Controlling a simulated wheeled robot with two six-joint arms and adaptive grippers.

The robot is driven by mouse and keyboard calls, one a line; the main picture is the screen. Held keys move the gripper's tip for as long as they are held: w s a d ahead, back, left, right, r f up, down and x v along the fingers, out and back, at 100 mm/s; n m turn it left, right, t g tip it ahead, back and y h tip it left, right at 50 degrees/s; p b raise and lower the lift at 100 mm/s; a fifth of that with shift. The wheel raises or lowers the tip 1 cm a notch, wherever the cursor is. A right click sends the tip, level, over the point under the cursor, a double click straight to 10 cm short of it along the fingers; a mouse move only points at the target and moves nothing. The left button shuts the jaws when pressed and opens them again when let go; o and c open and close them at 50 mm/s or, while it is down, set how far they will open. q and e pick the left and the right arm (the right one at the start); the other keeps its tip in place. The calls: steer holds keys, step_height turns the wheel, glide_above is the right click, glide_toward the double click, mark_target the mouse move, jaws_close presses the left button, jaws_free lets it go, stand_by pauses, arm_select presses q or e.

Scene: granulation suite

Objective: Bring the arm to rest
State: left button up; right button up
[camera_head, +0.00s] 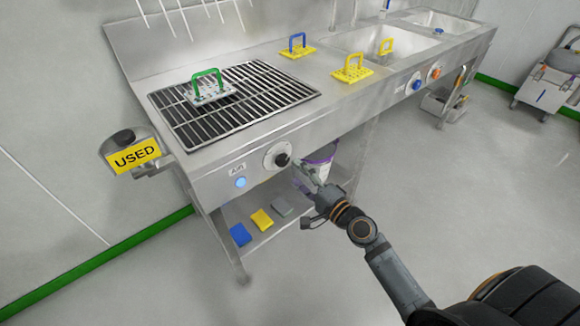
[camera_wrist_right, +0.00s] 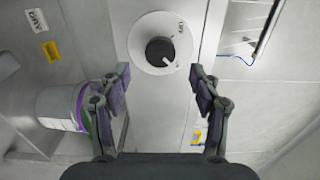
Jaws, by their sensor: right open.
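My right gripper (camera_head: 308,182) is in front of the steel sink unit, just to the lower right of the black AIR knob (camera_head: 281,159) on its round pale plate. In the right wrist view, the right gripper (camera_wrist_right: 160,86) is open, with nothing between its fingers. The knob (camera_wrist_right: 159,50) shows ahead, beyond and roughly centred between the fingertips. It looks clear of the fingers, though the exact gap is hard to tell. My right arm is stretched out from the lower right. My left gripper is not in view.
The steel unit (camera_head: 340,103) carries a grate (camera_head: 265,82) with a green-handled brush (camera_head: 208,90). A yellow USED sign (camera_head: 135,156) sticks out at left. A bucket (camera_head: 322,165) stands behind my gripper; in the wrist view the bucket (camera_wrist_right: 58,105) is at left.

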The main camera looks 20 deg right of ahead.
steer(key=shift+s+d, duration=0.2)
steer(key=shift+s, duration=0.45)
